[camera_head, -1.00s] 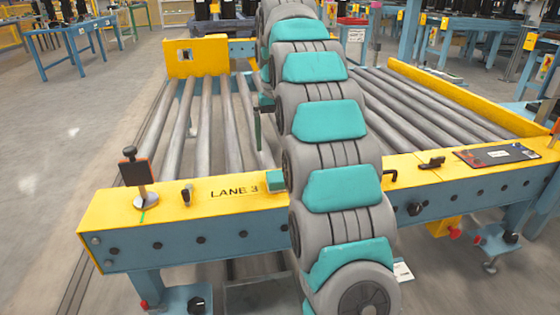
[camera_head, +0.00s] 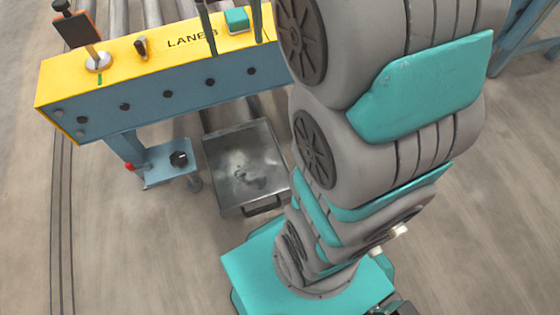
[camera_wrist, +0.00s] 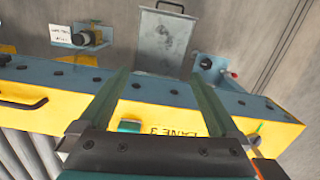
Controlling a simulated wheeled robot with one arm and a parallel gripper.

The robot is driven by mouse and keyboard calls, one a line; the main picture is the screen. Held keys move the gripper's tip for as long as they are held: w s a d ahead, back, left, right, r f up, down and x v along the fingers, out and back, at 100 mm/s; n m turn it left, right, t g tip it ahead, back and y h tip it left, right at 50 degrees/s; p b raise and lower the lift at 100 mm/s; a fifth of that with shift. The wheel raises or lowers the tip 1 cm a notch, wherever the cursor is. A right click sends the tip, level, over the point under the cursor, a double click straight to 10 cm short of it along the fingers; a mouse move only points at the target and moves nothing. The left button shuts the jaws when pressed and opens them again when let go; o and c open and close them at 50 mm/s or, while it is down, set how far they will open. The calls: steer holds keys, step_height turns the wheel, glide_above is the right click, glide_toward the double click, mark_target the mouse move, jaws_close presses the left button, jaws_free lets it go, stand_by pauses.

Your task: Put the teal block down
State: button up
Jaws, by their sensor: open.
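The teal block (camera_head: 236,19) rests on the yellow top of the lane 3 rail (camera_head: 178,42), just right of the "LANE 3" lettering. It also shows in the wrist view (camera_wrist: 130,126), near the left finger and partly hidden by my gripper. My gripper (camera_head: 236,45) is open, with its two long green fingers on either side of the block in the head view. The fingers are spread wide in the wrist view (camera_wrist: 158,77) and hold nothing. I cannot tell how high the fingers are above the rail.
A grey metal tray (camera_head: 246,160) with a handle lies on the floor below the rail. An orange-framed dark panel (camera_head: 76,30) on a stand and a small black knob (camera_head: 140,47) stand on the rail to the left. A black handle (camera_wrist: 22,104) shows on the rail.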

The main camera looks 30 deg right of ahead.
steer(key=s+a+f, duration=0.1)
steer(key=s+f, duration=0.2)
steer(key=s, duration=0.4)
steer(key=s+a+f, duration=0.1)
steer(key=s+f, duration=0.3)
steer(key=s, duration=0.4)
steer(key=s+a+f+n, duration=0.1)
steer(key=s+a+f, duration=0.1)
steer(key=s, duration=0.5)
steer(key=shift+s+f+g, duration=0.4)
steer(key=shift+f, duration=0.5)
steer(key=shift+a, duration=0.1)
